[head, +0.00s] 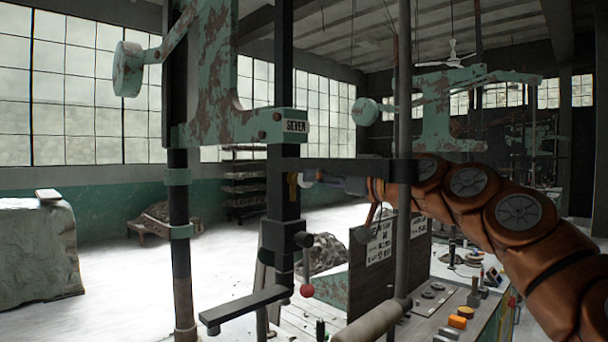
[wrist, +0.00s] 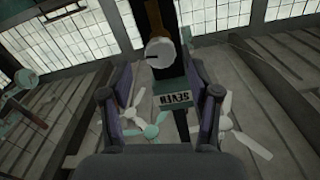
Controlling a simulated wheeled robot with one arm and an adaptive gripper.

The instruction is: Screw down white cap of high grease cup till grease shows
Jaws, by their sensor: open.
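The white cap (head: 306,180) of the high grease cup sits on the brass-coloured cup body (head: 293,186), at the side of the dark upright column. In the wrist view the round white cap (wrist: 160,53) faces me with a dark line across it, and the brass part (wrist: 155,17) is behind it. My gripper (head: 326,178) is just right of the cap in the head view. In the wrist view its fingers (wrist: 165,88) are spread and empty, with the cap beyond their tips. No grease is visible at the cup.
A dark horizontal bar (head: 350,170) runs just above my gripper. A "SEVEN" plate (head: 295,126) is on the green machine. A red-knobbed lever (head: 307,290) and dark notice board (head: 388,265) are below. A grey vertical pole (head: 404,100) stands near my wrist.

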